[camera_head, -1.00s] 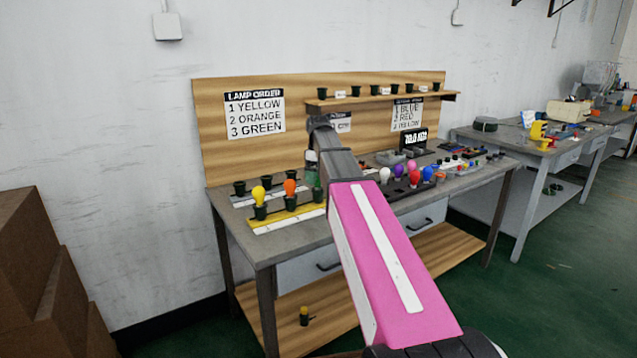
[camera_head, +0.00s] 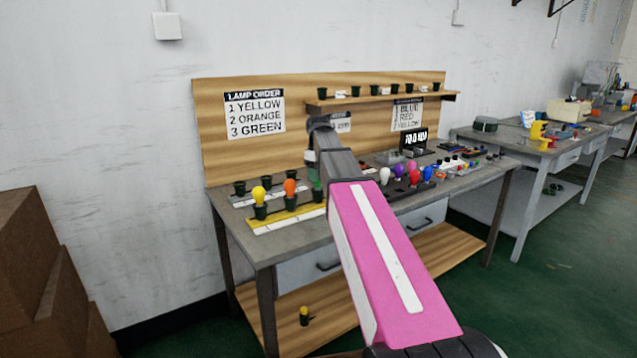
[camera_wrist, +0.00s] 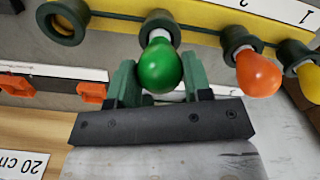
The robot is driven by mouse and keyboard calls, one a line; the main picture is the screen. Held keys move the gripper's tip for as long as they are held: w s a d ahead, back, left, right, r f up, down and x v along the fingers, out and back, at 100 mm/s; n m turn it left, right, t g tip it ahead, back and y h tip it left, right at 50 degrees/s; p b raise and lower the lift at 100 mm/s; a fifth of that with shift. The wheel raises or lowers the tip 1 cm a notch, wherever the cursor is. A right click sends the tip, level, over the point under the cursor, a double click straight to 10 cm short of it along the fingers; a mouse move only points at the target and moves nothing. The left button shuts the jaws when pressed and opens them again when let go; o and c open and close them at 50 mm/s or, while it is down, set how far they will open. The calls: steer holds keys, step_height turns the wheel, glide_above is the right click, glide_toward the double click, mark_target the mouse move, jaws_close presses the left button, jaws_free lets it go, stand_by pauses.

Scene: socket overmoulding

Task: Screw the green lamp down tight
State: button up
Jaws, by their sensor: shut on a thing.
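The green lamp (camera_wrist: 161,66) is between the two fingers of my gripper (camera_wrist: 160,80), which are shut on it in the wrist view. Its neck sits at the mouth of a dark green socket (camera_wrist: 158,24) on the yellow strip (camera_wrist: 112,11). A pale collar shows between bulb and socket; thread depth cannot be told. In the head view my arm mostly hides the lamp. The orange lamp (camera_wrist: 259,76) stands in the adjacent socket, and the yellow lamp (camera_head: 259,195) in the one beyond.
A grey strip with empty sockets (camera_head: 239,187) lies behind the yellow one. Several coloured lamps (camera_head: 414,175) stand on the right of the bench. A small display (camera_head: 413,138) stands behind them. A shelf (camera_head: 380,98) with sockets crosses the back board.

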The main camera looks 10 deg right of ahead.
steer(key=shift+m, duration=1.4)
steer(key=shift+m, duration=2.3)
steer(key=m, duration=0.2)
steer(key=shift+m, duration=1.2)
steer(key=shift+f, duration=0.1)
